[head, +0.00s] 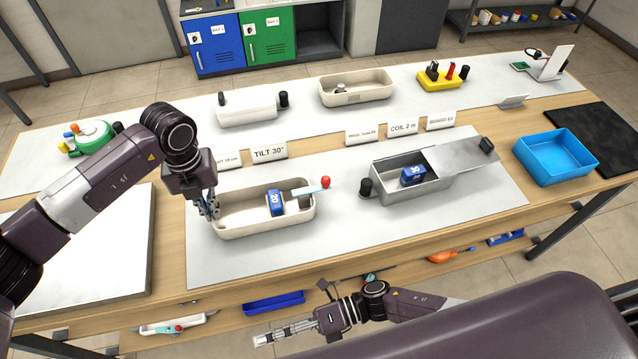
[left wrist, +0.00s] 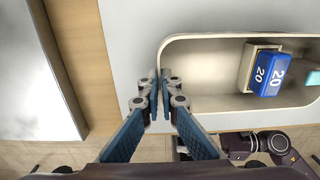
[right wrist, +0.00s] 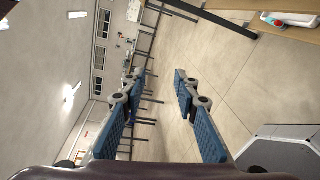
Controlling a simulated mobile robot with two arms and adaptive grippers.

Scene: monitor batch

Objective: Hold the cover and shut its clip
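A cream tray (head: 308,222) holds a blue block marked 20 (head: 275,203). A pale lever with a red ball (head: 326,182) lies over its right end. My left gripper (head: 209,207) is at the tray's left end; in the left wrist view its fingers (left wrist: 160,74) are nearly together with the tray's end wall between them. A grey metal box (head: 424,192) holds a blue block marked 30 (head: 413,176); a flat grey cover (head: 462,155) extends to its right, with a black knob. I cannot tell which part is the clip. My right gripper (head: 287,333) is open and empty, low in front of the table.
A white closed box (head: 247,111) with black end pieces and another cream tray (head: 384,88) stand behind. A blue bin (head: 556,157) is at the right and a green-topped item (head: 92,135) at the far left. Small signs stand mid-table. The white mat's front is clear.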

